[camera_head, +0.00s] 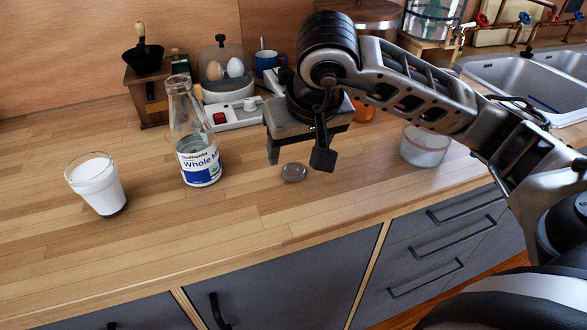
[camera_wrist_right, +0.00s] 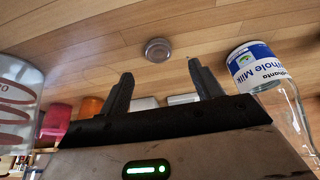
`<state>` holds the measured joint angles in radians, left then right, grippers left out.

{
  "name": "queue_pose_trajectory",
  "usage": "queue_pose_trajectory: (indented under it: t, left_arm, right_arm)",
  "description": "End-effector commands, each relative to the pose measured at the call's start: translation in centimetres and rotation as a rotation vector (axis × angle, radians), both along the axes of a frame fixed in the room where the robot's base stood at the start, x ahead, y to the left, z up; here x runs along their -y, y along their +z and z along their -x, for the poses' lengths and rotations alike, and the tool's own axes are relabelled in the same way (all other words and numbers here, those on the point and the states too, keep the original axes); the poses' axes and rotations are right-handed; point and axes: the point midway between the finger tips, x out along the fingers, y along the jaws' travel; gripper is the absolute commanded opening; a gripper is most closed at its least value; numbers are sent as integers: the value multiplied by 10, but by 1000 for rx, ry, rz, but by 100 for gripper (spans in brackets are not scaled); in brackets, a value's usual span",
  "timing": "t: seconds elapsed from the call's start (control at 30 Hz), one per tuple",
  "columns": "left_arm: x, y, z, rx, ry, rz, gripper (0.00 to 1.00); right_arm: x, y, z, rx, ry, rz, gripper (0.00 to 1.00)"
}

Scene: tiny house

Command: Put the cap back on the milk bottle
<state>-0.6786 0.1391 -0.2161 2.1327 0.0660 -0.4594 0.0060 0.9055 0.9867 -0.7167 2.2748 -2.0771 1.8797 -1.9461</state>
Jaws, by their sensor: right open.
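The milk bottle (camera_head: 197,150) is clear glass with a white and blue "Whole Milk" label and stands upright on the wooden counter, its mouth uncovered. It also shows upside down at the right of the right wrist view (camera_wrist_right: 258,72). The cap (camera_head: 294,172) is a small round grey disc lying flat on the counter to the right of the bottle; it shows in the right wrist view (camera_wrist_right: 158,50) beyond the fingers. My right gripper (camera_head: 298,157) is open and empty above the counter, just behind and above the cap and not touching it. My left gripper is not in view.
A glass of milk (camera_head: 98,186) stands left of the bottle. A coffee grinder (camera_head: 150,88), an egg cooker (camera_head: 226,80) and a blue mug (camera_head: 267,62) stand behind. A clear container (camera_head: 425,148) is at the right. The counter's front is clear.

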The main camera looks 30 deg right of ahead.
Motion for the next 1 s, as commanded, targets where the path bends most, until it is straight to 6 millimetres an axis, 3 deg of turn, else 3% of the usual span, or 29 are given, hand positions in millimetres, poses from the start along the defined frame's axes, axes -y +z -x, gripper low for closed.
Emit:
queue_pose_trajectory:
  t: [0.17,0.5,0.87,1.0]
  left_arm:
    - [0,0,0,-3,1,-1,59]
    - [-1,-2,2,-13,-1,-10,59]
    - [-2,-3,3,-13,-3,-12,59]
    - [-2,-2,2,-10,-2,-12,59]
  right_arm:
    - [1,-7,-1,-5,-1,1,65]
    - [5,-48,-14,-2,0,0,65]
    - [5,-50,-15,0,1,0,65]
    - [5,-49,-15,0,1,0,28]
